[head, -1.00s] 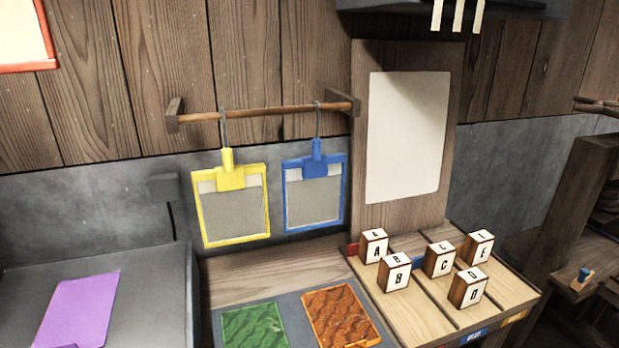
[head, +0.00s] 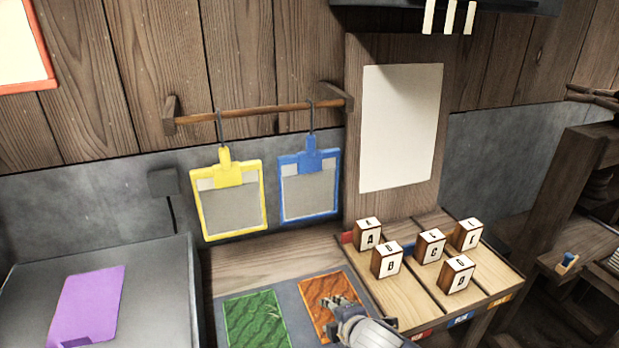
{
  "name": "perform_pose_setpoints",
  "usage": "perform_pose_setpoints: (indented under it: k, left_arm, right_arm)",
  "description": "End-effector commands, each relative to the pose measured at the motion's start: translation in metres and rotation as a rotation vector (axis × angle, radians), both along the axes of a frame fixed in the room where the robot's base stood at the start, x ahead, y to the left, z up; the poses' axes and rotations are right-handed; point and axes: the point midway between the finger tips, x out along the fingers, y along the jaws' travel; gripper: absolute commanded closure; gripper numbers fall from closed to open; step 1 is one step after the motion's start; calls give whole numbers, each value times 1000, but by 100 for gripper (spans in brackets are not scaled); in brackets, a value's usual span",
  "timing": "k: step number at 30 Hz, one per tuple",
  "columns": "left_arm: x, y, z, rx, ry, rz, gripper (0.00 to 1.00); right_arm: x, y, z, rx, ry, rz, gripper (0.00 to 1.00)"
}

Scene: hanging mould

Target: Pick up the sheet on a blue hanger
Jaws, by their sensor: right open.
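The sheet on the blue hanger (head: 309,186) is a grey panel in a blue frame. It hangs by a hook from a wooden rail (head: 262,114) on the wall, to the right of a similar sheet on a yellow hanger (head: 229,197). My right gripper (head: 338,305) shows at the bottom of the head view, over the edge of the orange-brown panel, well below the blue hanger and apart from it. It is open and I see nothing in it. My left gripper is not in view.
Lettered blocks (head: 387,261) stand on a slatted wooden tray to the right. A green panel (head: 256,321) and an orange-brown panel (head: 326,296) lie on the bench. A purple sheet (head: 86,306) lies on a grey surface at left. A blank white board (head: 400,127) is on the wall.

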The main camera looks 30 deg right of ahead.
Motion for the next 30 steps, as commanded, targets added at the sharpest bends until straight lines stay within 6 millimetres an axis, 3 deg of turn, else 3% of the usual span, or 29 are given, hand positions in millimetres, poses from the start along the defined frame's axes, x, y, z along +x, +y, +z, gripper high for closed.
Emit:
perform_pose_setpoints:
  k: [1, 6, 9, 12, 15, 18, 21, 30]
  left_arm:
    - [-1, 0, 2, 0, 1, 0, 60]
    - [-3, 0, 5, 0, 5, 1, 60]
    - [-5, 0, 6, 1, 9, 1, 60]
    - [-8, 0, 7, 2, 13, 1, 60]
    - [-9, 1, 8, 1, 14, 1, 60]
    - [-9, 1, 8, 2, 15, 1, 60]
    - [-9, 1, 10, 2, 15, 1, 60]
    - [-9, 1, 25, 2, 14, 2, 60]
  right_arm:
    - [23, -16, 29, -130, -51, 90, 58]
    - [87, -55, 139, -666, -195, 403, 58]
    - [112, -68, 204, -987, -252, 537, 58]
    - [126, -74, 258, -1259, -281, 628, 58]
    - [133, -77, 296, -1460, -294, 682, 58]
    - [137, -77, 318, -1582, -296, 708, 58]
    - [140, -78, 328, -1632, -296, 718, 58]
    - [172, -81, 332, -1635, -296, 714, 58]
